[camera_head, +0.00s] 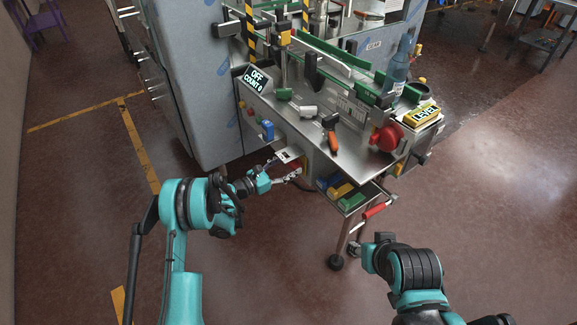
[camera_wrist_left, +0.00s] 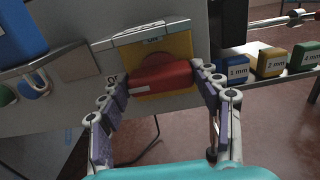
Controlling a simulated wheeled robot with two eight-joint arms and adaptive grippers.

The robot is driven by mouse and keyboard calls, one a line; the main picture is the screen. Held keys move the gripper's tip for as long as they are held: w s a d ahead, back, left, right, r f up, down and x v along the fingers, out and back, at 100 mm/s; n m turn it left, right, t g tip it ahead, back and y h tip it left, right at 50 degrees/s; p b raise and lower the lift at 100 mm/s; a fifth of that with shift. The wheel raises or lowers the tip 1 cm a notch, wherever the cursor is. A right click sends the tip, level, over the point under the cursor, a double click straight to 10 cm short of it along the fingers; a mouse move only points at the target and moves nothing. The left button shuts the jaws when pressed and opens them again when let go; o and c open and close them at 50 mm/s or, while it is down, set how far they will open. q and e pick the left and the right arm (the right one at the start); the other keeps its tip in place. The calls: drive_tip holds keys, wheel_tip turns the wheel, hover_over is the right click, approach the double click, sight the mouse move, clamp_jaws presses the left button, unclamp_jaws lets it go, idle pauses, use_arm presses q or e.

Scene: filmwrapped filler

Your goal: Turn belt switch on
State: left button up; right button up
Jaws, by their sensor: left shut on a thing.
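The belt switch is a red rotary handle (camera_wrist_left: 160,78) on a yellow plate (camera_wrist_left: 178,48), seen in the left wrist view on the grey panel. The handle lies roughly horizontal in that view. My left gripper (camera_wrist_left: 158,84) is shut on it, with one finger at each end. In the head view my left gripper (camera_head: 296,173) reaches the machine's front below the tabletop, and the handle is small there. The display (camera_head: 257,79) reads OFF and COUNT 0. My right gripper (camera_head: 355,248) is beside the machine's leg, away from the switch; its fingers are too small to read.
Labelled coloured blocks (camera_wrist_left: 269,62) sit on a shelf right of the switch. A blue padlock-like item (camera_head: 267,130) hangs on the panel to the left. The tabletop (camera_head: 345,160) holds an orange-handled tool (camera_head: 332,138). A red crank handle (camera_head: 374,211) sticks out near my right gripper.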

use_arm(q)
drive_tip(key=shift+m, duration=0.3)
drive_tip(key=m, duration=0.5)
drive_tip(key=shift+m, duration=0.7)
drive_tip(key=o, duration=1.1)
drive_tip(key=v, duration=1.2)
